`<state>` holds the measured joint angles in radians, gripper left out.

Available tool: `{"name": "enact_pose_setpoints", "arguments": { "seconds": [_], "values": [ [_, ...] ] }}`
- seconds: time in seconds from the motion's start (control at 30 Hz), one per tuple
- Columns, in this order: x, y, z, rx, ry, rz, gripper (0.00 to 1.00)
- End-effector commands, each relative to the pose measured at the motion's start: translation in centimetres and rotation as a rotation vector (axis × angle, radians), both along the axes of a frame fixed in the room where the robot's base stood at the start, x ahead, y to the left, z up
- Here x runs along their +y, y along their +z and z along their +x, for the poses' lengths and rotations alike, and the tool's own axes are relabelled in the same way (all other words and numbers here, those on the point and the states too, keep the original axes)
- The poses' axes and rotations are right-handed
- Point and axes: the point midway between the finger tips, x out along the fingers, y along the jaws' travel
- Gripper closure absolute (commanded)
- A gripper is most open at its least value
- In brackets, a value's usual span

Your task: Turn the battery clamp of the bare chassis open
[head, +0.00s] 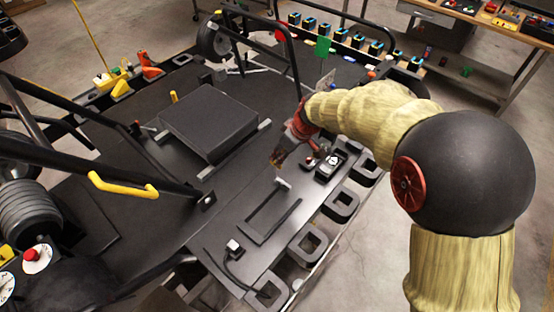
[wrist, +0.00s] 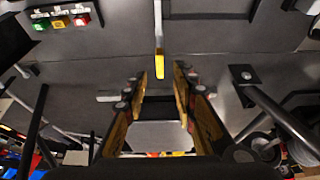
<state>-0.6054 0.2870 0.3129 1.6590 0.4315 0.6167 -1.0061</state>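My gripper (head: 279,160) hangs above the black deck of the bare chassis (head: 225,215). In the wrist view its two fingers (wrist: 160,85) stand apart with nothing between them. A slim pale lever with a yellow tip (wrist: 158,45), which looks like the battery clamp, lies just ahead of the fingertips, lined up with the gap. In the head view a short pale handle (head: 283,183), probably the same part, sits just below my gripper, by the end of a rectangular tray frame (head: 270,215). I see no contact with it. Its pivot is not clear.
A black box (head: 208,122) stands on the deck to the left. Dark tube bars and a yellow handle (head: 125,187) rise at left. A small block with a cable (head: 233,247) lies near the front. Green, yellow and red squares (wrist: 60,20) show in the wrist view.

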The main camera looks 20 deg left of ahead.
Motion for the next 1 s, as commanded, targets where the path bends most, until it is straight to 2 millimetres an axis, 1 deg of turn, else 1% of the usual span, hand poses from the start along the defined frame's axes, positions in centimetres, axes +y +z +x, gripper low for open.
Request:
{"name": "enact_pose_setpoints", "arguments": {
  "seconds": [0.03, 0.1, 0.23, 0.37, 0.5, 0.7, 1.0],
  "values": [
    [0.3, -1.0, 0.0, 0.003, 0.001, -0.002, 0.73],
    [0.7, -2.0, 0.1, 0.003, 0.001, -0.002, 0.73],
    [1.3, -3.5, 0.4, 0.002, -0.001, -0.002, 0.73],
    [1.7, -4.4, 0.5, 0.000, -0.002, 0.000, 0.73],
    [1.8, -4.7, 0.6, -0.001, -0.001, 0.000, 0.73],
    [1.8, -4.7, 0.6, 0.000, -0.002, 0.000, 0.73],
    [1.8, -4.7, 0.6, 0.000, -0.002, 0.000, 0.90]
  ]
}}
